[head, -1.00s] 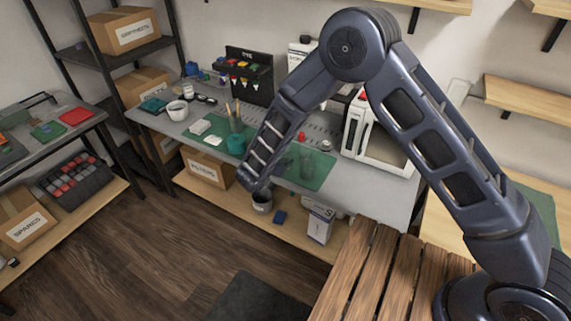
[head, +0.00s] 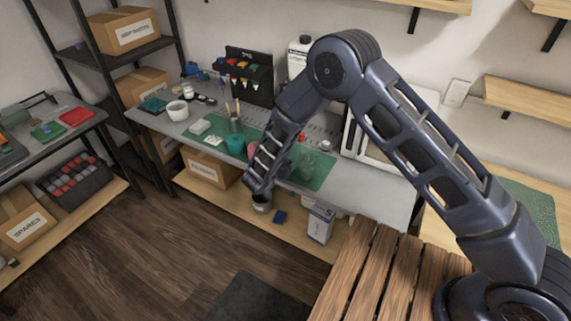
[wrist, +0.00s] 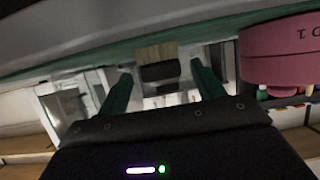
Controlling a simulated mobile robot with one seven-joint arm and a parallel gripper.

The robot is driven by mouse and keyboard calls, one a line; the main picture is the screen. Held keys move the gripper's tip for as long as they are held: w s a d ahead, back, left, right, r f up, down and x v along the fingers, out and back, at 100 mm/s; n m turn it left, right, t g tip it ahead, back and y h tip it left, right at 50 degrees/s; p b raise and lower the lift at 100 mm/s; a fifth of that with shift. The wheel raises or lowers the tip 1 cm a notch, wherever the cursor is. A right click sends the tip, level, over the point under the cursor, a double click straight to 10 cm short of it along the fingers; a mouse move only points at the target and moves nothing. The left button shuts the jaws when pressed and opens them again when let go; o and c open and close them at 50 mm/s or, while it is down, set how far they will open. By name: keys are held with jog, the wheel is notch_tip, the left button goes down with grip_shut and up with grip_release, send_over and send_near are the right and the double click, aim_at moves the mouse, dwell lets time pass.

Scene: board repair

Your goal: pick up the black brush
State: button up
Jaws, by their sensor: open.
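My gripper (wrist: 161,82) shows in the wrist view with its two green fingers apart. Between and beyond them is a small dark block (wrist: 160,72) against a wood-coloured piece (wrist: 157,52); this may be the black brush, but I cannot tell for sure. No contact with the fingers is visible. In the head view my arm reaches over the front of the grey workbench (head: 375,183), and its forearm hides the gripper. I cannot make out the black brush in the head view.
A pink round object (wrist: 280,50) is close on the right in the wrist view.

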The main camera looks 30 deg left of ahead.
aim_at(287, 159)
jog(key=x, duration=0.3)
jog(key=shift+w+a+f, duration=0.15)
jog(key=shift+w+a, duration=0.05)
jog(key=shift+c, duration=0.5)
jog(key=c, duration=1)
jog(key=shift+o, duration=0.2)
